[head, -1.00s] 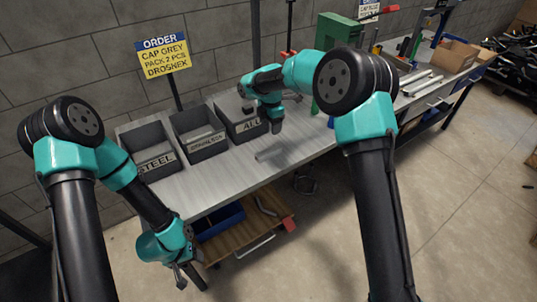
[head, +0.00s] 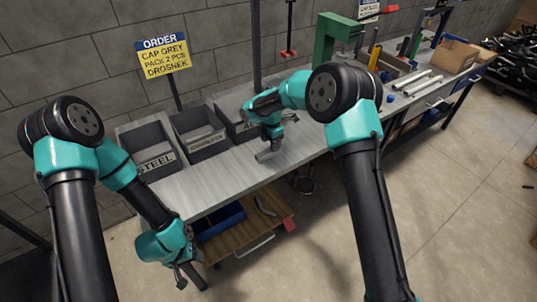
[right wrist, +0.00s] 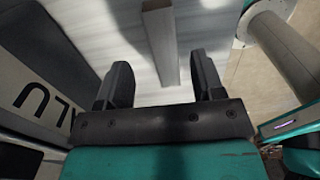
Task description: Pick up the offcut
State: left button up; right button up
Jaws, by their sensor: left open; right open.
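The offcut, a short grey metal bar (head: 265,156), lies on the pale bench top in front of the bins. In the right wrist view the offcut (right wrist: 160,40) runs lengthwise away from me, and its near end shows between my two fingers. My right gripper (head: 277,142) is open just above and beside the offcut; its black fingers (right wrist: 160,75) stand either side of the bar with gaps. I cannot tell how high they are above it. My left gripper (head: 182,281) is open and empty, hanging low in front of the bench, far from the offcut.
A STEEL bin (head: 155,165), a middle bin (head: 203,148) and an ALU bin (right wrist: 40,85) stand along the bench's back left. A green press frame (head: 330,40) and light bars (head: 420,84) are further right. A lower shelf (head: 240,250) sits under the bench.

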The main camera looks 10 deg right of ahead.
jog(key=shift+s+f, duration=0.15)
jog(key=shift+f, duration=1.05)
jog(key=shift+s+f, duration=0.1)
jog(key=shift+f, duration=1.05)
jog(key=shift+c, duration=0.3)
jog(key=c, duration=1)
jog(key=shift+r, duration=0.1)
jog(key=shift+r, duration=0.35)
notch_tip(320, 180, up, 3)
jog(key=shift+f, duration=0.1)
jog(key=s+a+r, duration=0.1)
jog(key=s+a, duration=0.1)
jog(key=s, duration=1.4)
jog(key=shift+r, duration=0.2)
